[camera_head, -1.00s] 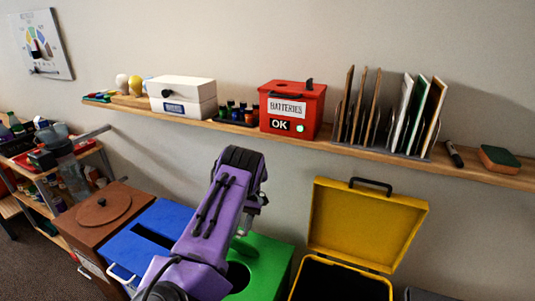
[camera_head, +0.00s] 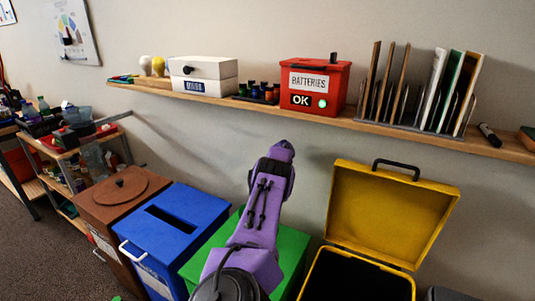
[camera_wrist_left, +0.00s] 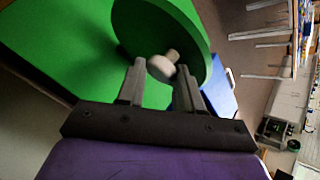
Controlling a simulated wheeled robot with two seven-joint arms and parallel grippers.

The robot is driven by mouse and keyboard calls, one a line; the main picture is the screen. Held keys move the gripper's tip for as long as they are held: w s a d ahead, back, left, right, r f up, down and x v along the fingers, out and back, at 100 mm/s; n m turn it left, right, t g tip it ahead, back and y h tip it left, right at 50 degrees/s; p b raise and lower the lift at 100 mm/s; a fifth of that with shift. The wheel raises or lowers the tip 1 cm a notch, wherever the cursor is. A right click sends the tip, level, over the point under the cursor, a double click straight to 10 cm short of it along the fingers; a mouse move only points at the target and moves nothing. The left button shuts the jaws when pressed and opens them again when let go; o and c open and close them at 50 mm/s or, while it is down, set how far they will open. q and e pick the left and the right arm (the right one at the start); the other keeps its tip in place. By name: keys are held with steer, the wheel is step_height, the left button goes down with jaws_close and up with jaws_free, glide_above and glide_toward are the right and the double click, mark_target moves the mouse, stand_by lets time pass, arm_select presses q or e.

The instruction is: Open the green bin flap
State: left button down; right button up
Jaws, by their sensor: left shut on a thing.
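The green bin (camera_head: 293,252) stands between the blue bin and the yellow bin in the head view, partly covered by my purple left arm. Its top also fills the upper left of the left wrist view (camera_wrist_left: 55,45). The round green flap (camera_wrist_left: 135,30) shows there as a thick disc, seemingly tilted up from the bin top, with a pale grey knob (camera_wrist_left: 161,67). My left gripper (camera_wrist_left: 160,75) is shut on the knob. In the head view, the arm hides the flap, the bin's opening and the gripper's fingers. My right gripper is not in view.
The blue bin (camera_head: 190,228) stands close on the left, with a brown bin (camera_head: 100,213) beyond it. The yellow bin (camera_head: 395,215) stands on the right, its lid raised. A wall shelf (camera_head: 350,122) holds a red batteries box (camera_head: 330,78) and other items above.

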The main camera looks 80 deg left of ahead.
arm_select(q)
steer(key=shift+w+d+f+t, duration=0.2)
steer(key=shift+w+f+t, duration=0.1)
steer(key=shift+f, duration=0.1)
steer(key=c, duration=1.1)
jaws_free()
steer(key=o, duration=0.4)
steer(key=shift+w+a+f, duration=0.1)
steer(key=shift+w+f, duration=0.1)
steer(key=shift+c, duration=0.2)
steer(key=shift+s+a, duration=0.1)
steer(key=shift+a, duration=0.15)
